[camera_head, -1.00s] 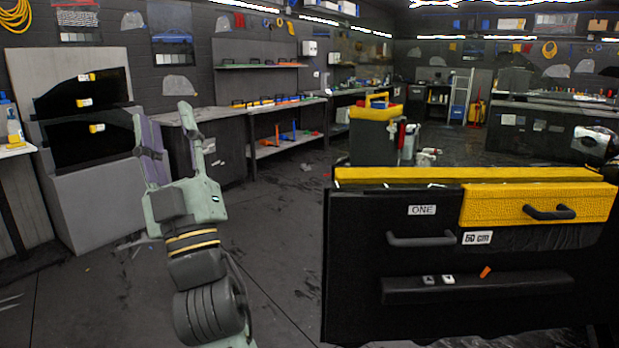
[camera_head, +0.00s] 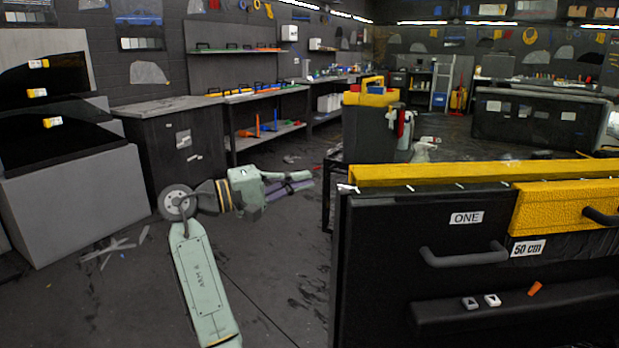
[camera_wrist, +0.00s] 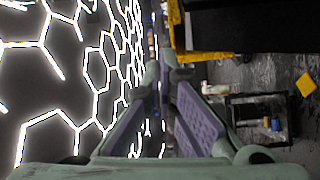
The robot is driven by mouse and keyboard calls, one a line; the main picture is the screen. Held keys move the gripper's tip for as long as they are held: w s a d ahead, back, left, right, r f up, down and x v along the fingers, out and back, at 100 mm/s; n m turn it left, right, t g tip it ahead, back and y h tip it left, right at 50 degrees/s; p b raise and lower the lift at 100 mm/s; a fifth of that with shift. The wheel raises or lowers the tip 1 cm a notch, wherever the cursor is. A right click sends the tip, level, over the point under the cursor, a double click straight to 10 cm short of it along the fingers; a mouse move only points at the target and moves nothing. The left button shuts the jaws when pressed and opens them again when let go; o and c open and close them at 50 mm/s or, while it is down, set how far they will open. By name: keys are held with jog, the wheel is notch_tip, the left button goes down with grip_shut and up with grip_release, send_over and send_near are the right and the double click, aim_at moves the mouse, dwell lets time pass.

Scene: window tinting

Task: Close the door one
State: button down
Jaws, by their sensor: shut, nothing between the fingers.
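The black door labelled ONE (camera_head: 385,285) stands at the right in the head view, with a dark bar handle (camera_head: 462,257) below its label and a yellow strip along its top. Whether it is ajar or closed I cannot tell. My gripper (camera_head: 312,181) is left of the door's near edge, apart from it, and points right. Its fingers are together and empty. In the wrist view my gripper (camera_wrist: 163,85) shows purple finger pads, and the hexagon ceiling lights fill the left side.
A yellow panel (camera_head: 560,205) with another handle and a 50 cm label adjoins the door. A black ledge (camera_head: 520,305) with small items sticks out below. A cart with a yellow top (camera_head: 370,98) stands behind.

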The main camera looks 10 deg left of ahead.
aim_at(343, 194)
jog(key=p+x, duration=0.2)
jog(key=x, duration=0.8)
jog(key=shift+s+d+r, duration=0.15)
jog(key=shift+r, duration=0.05)
jog(key=s, duration=0.1)
jog(key=s+p, duration=0.1)
jog(key=s, duration=0.1)
jog(key=shift+s+d+f, duration=0.15)
jog(key=shift+d+f, duration=0.05)
jog(key=shift+f, duration=0.15)
jog(key=shift+s+d+f, duration=0.1)
jog(key=shift+s, duration=0.2)
jog(key=shift+s, duration=0.15)
